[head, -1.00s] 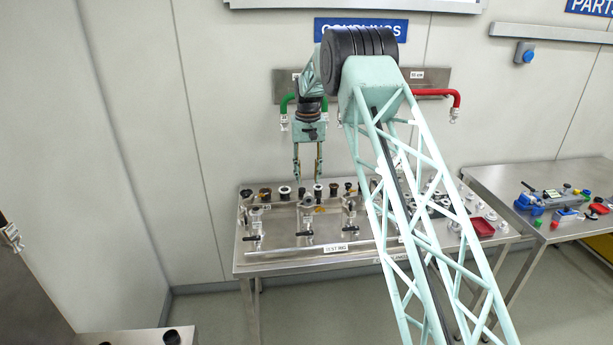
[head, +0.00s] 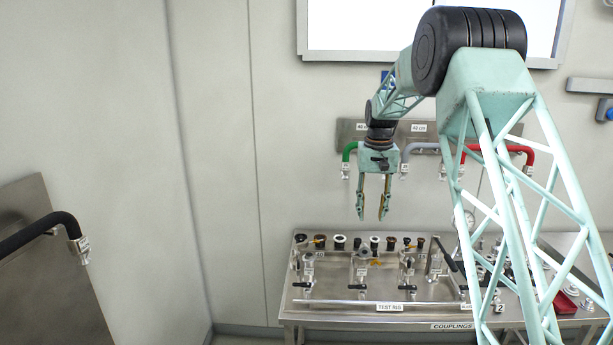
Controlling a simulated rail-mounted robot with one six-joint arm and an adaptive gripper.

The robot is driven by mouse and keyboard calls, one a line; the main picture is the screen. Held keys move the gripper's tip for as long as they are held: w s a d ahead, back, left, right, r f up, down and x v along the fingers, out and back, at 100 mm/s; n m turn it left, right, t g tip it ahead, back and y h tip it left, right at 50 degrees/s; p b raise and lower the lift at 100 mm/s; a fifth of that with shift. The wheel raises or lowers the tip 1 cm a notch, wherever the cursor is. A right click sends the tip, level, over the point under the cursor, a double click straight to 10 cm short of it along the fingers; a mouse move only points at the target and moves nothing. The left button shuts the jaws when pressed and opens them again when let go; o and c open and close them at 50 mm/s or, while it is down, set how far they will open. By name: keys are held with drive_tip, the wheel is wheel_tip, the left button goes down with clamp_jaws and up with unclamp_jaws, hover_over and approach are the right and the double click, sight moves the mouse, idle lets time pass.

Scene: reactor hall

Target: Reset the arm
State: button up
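My gripper (head: 372,214) hangs from my pale green lattice arm in the head view, pointing down. Its two fingers are apart, with nothing visible between them. It is in the air above the back part of the couplings table (head: 340,320), in front of the wall. My arm's lattice link hides the right part of the table.
Several valves and dark and white fittings (head: 339,241) stand on the table, with a "TEST RIG" label (head: 390,307) at the front. Green (head: 349,152), grey and red hoses hang on the wall rack. A dark hose (head: 40,232) on a metal panel is at left. A red tray (head: 563,303) is at right.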

drive_tip(key=s+r+t+b, duration=0.1)
drive_tip(key=s+r+b, duration=0.25)
drive_tip(key=s, duration=0.75)
drive_tip(key=s+r+b, duration=0.2)
drive_tip(key=s+r, duration=0.3)
drive_tip(key=s, duration=0.6)
drive_tip(key=s+r+t+b, duration=0.1)
drive_tip(key=s+r+b, duration=0.25)
drive_tip(key=s, duration=0.75)
drive_tip(key=s+f+b, duration=0.2)
drive_tip(key=s+f, duration=0.2)
drive_tip(key=s, duration=0.7)
drive_tip(key=s+f+t+b, duration=0.1)
drive_tip(key=s+f, duration=0.3)
drive_tip(key=s, duration=0.8)
drive_tip(key=s+a+f+n+b, duration=0.1)
drive_tip(key=s+f+b, duration=0.3)
drive_tip(key=s, duration=0.8)
drive_tip(key=shift+f, duration=0.3)
drive_tip(key=shift+c, duration=0.9)
